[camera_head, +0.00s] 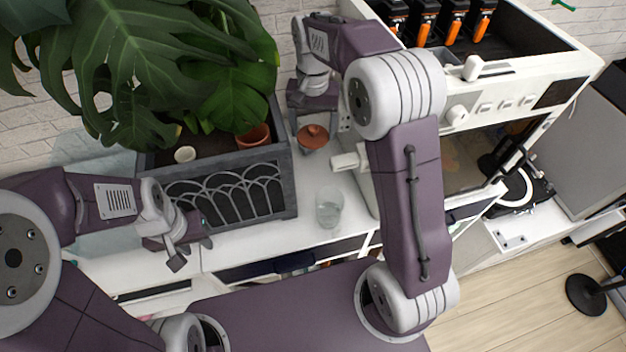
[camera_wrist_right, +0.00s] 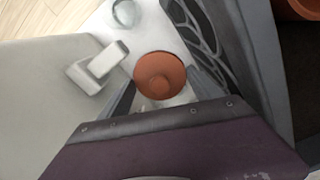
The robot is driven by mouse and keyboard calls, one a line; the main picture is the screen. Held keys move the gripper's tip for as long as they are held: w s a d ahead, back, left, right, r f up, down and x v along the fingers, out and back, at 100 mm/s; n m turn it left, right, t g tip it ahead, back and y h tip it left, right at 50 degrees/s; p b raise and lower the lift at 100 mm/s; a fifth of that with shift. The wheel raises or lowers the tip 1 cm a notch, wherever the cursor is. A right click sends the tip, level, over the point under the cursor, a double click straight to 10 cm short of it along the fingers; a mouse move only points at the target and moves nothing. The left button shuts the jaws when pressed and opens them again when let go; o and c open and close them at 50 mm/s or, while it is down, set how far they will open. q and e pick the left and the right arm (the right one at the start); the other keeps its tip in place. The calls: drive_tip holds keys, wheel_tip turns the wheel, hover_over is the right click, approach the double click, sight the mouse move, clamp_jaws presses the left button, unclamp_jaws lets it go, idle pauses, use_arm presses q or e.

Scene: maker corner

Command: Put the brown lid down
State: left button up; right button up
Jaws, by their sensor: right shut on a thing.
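The brown lid (camera_head: 313,137) is a round terracotta-coloured disc with a knob on top, between the planter box and the white machine. It also shows in the right wrist view (camera_wrist_right: 160,76), between the fingers. My right gripper (camera_head: 313,118) is shut on the lid from behind it in the head view. What is directly under the lid is mostly hidden, so I cannot tell whether it touches anything below. My left gripper (camera_head: 190,248) is open and empty in front of the planter.
A grey planter box (camera_head: 283,190) with a large-leafed plant (camera_head: 150,60) stands left of the lid. A clear glass (camera_head: 329,207) stands on the white counter (camera_head: 262,236) in front. The white machine (camera_head: 473,105) with a protruding handle is close on the right.

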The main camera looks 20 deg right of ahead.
sight(313, 182)
wheel_tip(313, 182, down, 21)
drive_tip(key=shift+r+b, duration=0.15)
drive_tip(key=shift+b, duration=0.6)
drive_tip(key=o, duration=1.4)
drive_tip(key=shift+c, duration=0.2)
drive_tip(key=shift+r, duration=0.2)
wheel_tip(313, 182, up, 12)
drive_tip(key=shift+p, duration=0.35)
